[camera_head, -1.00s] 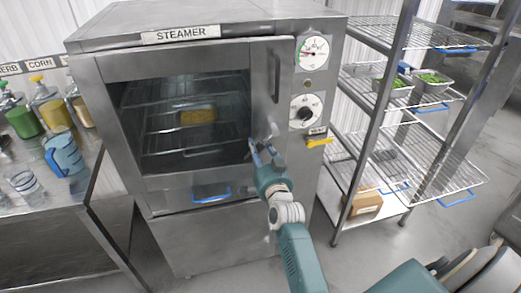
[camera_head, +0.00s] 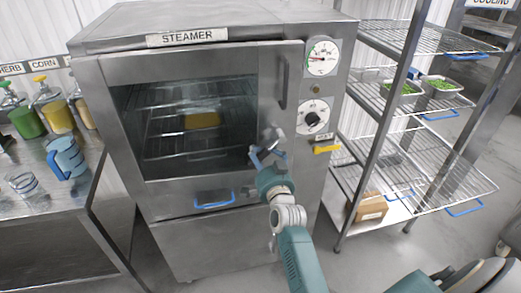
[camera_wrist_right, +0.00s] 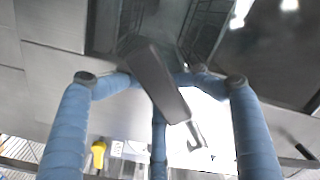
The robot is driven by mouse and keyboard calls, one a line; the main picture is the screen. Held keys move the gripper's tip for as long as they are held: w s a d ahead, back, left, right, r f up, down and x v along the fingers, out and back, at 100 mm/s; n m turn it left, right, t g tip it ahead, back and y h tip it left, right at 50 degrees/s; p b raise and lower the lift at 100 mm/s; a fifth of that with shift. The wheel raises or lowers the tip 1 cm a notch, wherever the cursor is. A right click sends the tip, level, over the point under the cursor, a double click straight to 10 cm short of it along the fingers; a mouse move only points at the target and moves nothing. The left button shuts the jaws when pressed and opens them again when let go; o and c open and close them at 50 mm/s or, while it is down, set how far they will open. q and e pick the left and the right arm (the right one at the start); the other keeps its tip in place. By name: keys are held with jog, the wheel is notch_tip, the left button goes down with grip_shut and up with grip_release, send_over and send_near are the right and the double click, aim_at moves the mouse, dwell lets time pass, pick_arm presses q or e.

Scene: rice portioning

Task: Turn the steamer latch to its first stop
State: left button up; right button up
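The steamer (camera_head: 225,220) stands in the middle of the head view with its windowed door (camera_head: 175,177) shut. The door latch (camera_head: 271,137) is a metal handle on the door's right side, partly hidden by my gripper. In the right wrist view the latch's dark bar (camera_wrist_right: 157,82) slants between the blue fingers. My right gripper (camera_head: 268,154) is open at the latch; its fingertips also show in the wrist view (camera_wrist_right: 160,80), spread to both sides of the bar. I cannot tell whether a finger touches it. My left gripper is not in view.
A wire rack (camera_head: 385,120) stands close on the right. A counter (camera_head: 60,207) with dispensers and a blue jug (camera_head: 66,158) is at left.

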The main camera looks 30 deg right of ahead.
aim_at(263, 159)
jog(key=shift+s+f, duration=0.1)
jog(key=v, duration=0.7)
jog(key=shift+s+a, duration=0.1)
jog(key=shift+s, duration=0.1)
jog(key=shift+s+a, duration=0.15)
jog(key=shift+s, duration=0.05)
jog(key=shift+f, duration=0.1)
